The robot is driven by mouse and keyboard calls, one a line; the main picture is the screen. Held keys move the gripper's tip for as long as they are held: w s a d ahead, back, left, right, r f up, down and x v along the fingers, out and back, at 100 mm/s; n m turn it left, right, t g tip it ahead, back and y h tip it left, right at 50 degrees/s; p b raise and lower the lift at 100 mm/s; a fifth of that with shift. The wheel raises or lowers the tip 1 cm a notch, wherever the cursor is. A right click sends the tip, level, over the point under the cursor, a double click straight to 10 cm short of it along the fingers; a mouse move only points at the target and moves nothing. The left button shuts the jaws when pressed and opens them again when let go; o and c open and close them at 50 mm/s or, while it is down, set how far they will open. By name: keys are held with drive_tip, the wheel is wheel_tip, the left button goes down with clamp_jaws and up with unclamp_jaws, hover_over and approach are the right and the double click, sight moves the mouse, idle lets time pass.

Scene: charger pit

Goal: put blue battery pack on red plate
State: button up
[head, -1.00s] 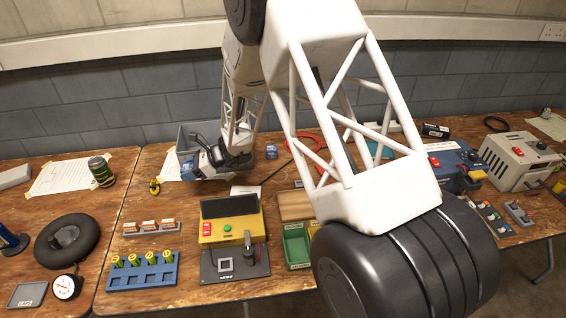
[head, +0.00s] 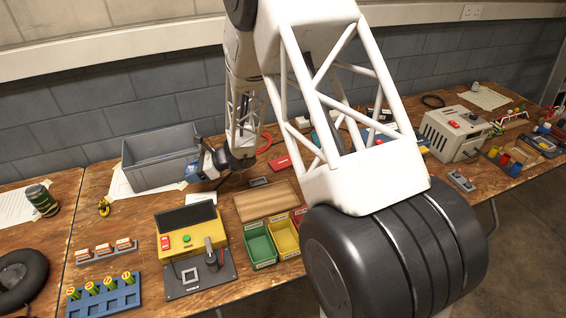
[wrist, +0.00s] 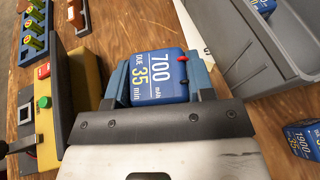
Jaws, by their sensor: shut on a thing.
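My gripper (wrist: 160,80) is shut on a blue battery pack (wrist: 157,62) marked 700 mAh and 35 min. In the head view my gripper (head: 208,166) is beside the right end of the grey bin, with the blue pack partly hidden by the jaws. A flat red plate (head: 279,162) lies on the table to the right of my gripper, behind the wooden-topped parts bins. Another blue pack (wrist: 303,138), marked 1900, is at the right of the wrist view. The wrist view does not show the red plate.
The grey bin (head: 150,172) stands on the left, with a blue item (wrist: 263,6) inside it. A yellow control box (head: 192,238) and coloured parts bins (head: 258,246) stand in front. A red cable (head: 264,142) lies behind my wrist. Some bare table lies around the plate.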

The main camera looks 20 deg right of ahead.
drive_tip(key=s+d+m+t+h, duration=0.1)
drive_tip(key=s+d+m+t, duration=0.1)
drive_tip(key=d, duration=0.8)
drive_tip(key=s+d+f+m+t+h, duration=0.1)
drive_tip(key=s+d, duration=0.4)
drive_tip(key=d, duration=0.5)
drive_tip(key=s+d+f+m+t+h, duration=0.1)
drive_tip(key=s+d+m+t, duration=0.2)
drive_tip(key=d, duration=0.8)
drive_tip(key=shift+s+d+h, duration=0.1)
drive_tip(key=shift+s+h, duration=0.2)
hover_over(283, 162)
drive_tip(key=shift+w+f, duration=0.15)
drive_tip(key=shift+f, duration=0.65)
drive_tip(key=shift+f, duration=0.1)
drive_tip(key=shift+f, duration=1.65)
drive_tip(key=shift+f, duration=0.15)
